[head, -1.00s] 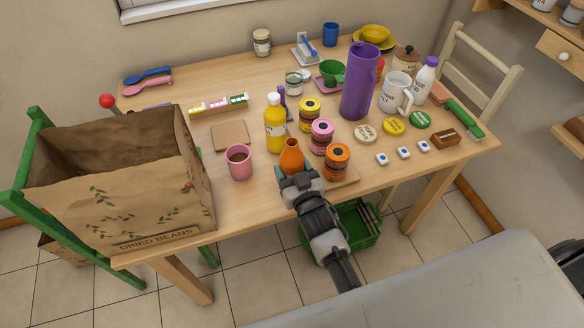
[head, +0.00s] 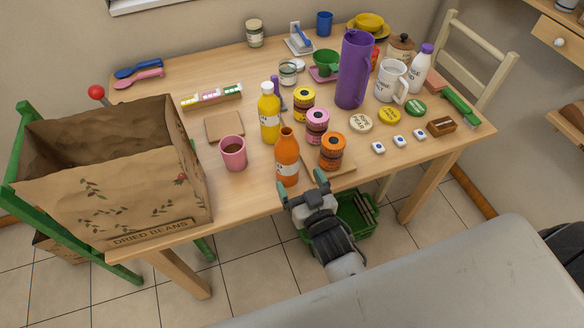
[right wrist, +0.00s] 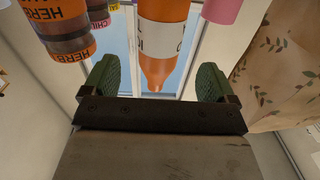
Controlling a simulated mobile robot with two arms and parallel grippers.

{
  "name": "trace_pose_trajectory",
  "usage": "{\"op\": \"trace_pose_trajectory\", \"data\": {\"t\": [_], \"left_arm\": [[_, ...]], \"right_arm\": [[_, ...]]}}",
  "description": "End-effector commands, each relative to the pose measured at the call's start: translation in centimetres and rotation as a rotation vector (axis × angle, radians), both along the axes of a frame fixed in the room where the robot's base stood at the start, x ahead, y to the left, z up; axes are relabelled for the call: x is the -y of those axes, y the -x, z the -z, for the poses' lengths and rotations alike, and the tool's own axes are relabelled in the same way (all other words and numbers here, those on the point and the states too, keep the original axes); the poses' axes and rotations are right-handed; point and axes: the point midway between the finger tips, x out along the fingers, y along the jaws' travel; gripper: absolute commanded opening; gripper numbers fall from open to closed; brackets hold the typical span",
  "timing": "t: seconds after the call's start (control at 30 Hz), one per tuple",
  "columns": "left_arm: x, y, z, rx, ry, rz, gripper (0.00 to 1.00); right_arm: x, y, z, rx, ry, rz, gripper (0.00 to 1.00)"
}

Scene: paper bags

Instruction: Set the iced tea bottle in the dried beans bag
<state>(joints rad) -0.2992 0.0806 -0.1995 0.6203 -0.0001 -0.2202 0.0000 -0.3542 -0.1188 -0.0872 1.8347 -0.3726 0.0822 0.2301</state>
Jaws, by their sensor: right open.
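An orange bottle (head: 287,160) with a white label stands upright near the table's front edge; I take it for the iced tea bottle, though its label is not readable in the head view. My right gripper (head: 302,187) is open and empty, just in front and to the right of it. In the right wrist view the bottle (right wrist: 163,40) appears upside down, between and beyond the open fingers (right wrist: 158,80). The large brown dried beans bag (head: 120,205) stands open-topped at the left, printed side forward; no item shows inside. My left gripper is not in view.
Close around the bottle are a yellow bottle (head: 269,115), a pink mug (head: 233,153) and an orange-lidded jar (head: 332,151). A purple pitcher (head: 354,70) stands behind. A green chair (head: 30,150) is by the bag. A cork square (head: 224,128) lies between mug and trays.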

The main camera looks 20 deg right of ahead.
Motion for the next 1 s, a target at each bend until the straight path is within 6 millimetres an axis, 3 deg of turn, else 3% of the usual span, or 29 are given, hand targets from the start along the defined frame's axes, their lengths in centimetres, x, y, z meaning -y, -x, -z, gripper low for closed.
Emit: {"op": "trace_pose_trajectory", "data": {"t": [0.2, 0.47, 0.57, 0.67, 0.77, 0.8, 0.87, 0.9, 1.0], "left_arm": [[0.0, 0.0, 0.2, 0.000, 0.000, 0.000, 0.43], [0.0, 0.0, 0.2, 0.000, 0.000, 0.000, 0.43], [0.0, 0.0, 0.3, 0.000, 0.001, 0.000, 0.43], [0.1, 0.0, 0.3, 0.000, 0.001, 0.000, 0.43], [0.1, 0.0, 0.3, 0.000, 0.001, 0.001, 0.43], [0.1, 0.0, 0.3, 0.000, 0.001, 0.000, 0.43], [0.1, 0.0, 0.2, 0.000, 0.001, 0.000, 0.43], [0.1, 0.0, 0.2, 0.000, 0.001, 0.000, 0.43], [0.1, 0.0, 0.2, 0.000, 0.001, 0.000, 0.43]], "right_arm": [[0.2, 2.5, 0.0, 0.000, 0.000, 0.000, 0.88], [0.2, 2.7, -0.1, 0.002, 0.000, 0.000, 0.88], [0.1, 2.8, 1.0, -0.025, 0.002, -0.005, 0.88], [-0.4, 3.3, 5.4, -0.129, 0.008, -0.023, 0.88], [-1.0, 5.3, 13.3, -0.324, 0.026, -0.054, 0.88], [-1.0, 6.6, 17.0, -0.420, 0.038, -0.067, 0.88], [-0.8, 9.5, 22.5, -0.572, 0.059, -0.084, 0.88], [-0.4, 11.7, 25.9, -0.674, 0.075, -0.093, 0.88], [1.3, 18.3, 33.3, -0.923, 0.119, -0.110, 0.88]]}}
